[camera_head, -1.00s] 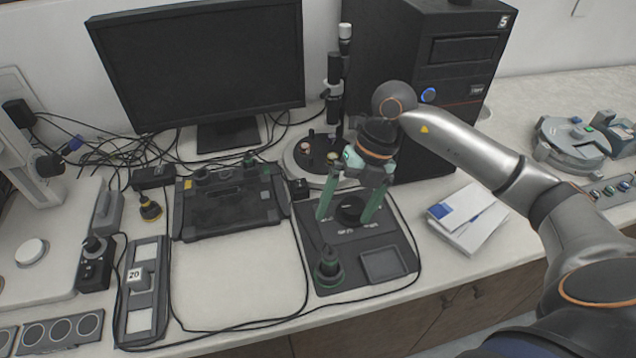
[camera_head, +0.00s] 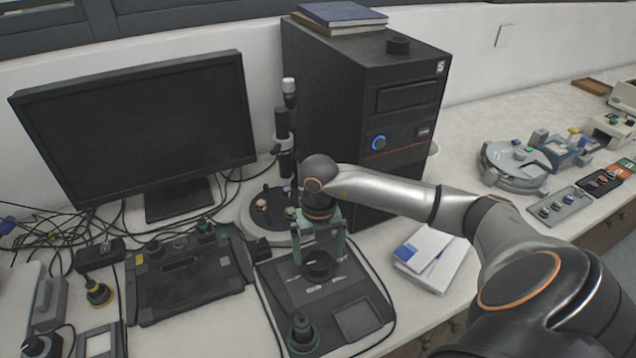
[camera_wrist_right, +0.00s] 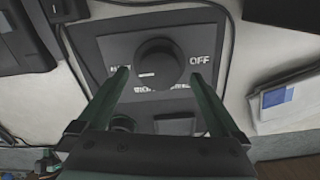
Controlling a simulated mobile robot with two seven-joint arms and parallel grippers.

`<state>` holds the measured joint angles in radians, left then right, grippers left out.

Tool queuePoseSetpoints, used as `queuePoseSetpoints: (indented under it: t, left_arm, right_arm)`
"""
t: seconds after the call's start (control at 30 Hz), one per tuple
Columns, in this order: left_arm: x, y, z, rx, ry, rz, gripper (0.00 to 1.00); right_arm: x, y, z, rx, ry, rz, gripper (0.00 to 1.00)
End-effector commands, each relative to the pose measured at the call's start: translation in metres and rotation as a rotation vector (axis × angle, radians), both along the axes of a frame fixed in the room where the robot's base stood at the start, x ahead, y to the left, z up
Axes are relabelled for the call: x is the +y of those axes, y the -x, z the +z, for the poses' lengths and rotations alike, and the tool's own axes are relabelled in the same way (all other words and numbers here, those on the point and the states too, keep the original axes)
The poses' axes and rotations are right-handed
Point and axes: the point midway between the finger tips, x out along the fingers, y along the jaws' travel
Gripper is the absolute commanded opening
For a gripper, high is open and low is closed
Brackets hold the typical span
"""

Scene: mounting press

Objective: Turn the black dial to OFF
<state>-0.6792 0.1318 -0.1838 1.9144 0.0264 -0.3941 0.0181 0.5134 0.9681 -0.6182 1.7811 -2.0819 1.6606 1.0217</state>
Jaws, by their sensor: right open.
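The black dial (camera_head: 318,271) is a round knob on a dark panel (camera_head: 285,283). It also shows from above in the right wrist view (camera_wrist_right: 160,62). A short white mark on the dial lies toward its left side there, away from the OFF label (camera_wrist_right: 200,60) on the right. Another label, partly covered, is at the left, and one is below. My right gripper (camera_head: 317,260) points down over the panel. Its two green fingers (camera_wrist_right: 158,74) are open, one on each side of the dial, with gaps visible in the wrist view. My left gripper is not in view.
A green-based black knob (camera_head: 302,334) and a square recess (camera_head: 358,319) are on the same panel. A round-based stand (camera_head: 284,150) is behind it. A computer tower (camera_head: 366,110) stands behind right, white booklets (camera_head: 432,259) lie right, and a black tray device (camera_head: 190,275) sits left.

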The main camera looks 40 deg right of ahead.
Motion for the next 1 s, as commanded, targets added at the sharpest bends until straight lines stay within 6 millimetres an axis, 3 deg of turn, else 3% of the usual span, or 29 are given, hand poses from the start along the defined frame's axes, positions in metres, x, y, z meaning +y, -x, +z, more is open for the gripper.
queuePoseSetpoints:
  t: [0.2,0.5,1.0]
  left_arm:
    - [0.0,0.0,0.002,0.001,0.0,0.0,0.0]
    - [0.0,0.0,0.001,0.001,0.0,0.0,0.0]
    - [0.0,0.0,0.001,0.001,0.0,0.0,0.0]
  right_arm:
    - [0.0,0.0,-0.018,0.0,-0.001,0.0,1.0]
    - [0.0,0.0,-0.02,-0.001,-0.002,0.0,1.0]
    - [0.0,0.0,-0.02,-0.001,-0.002,0.0,0.44]
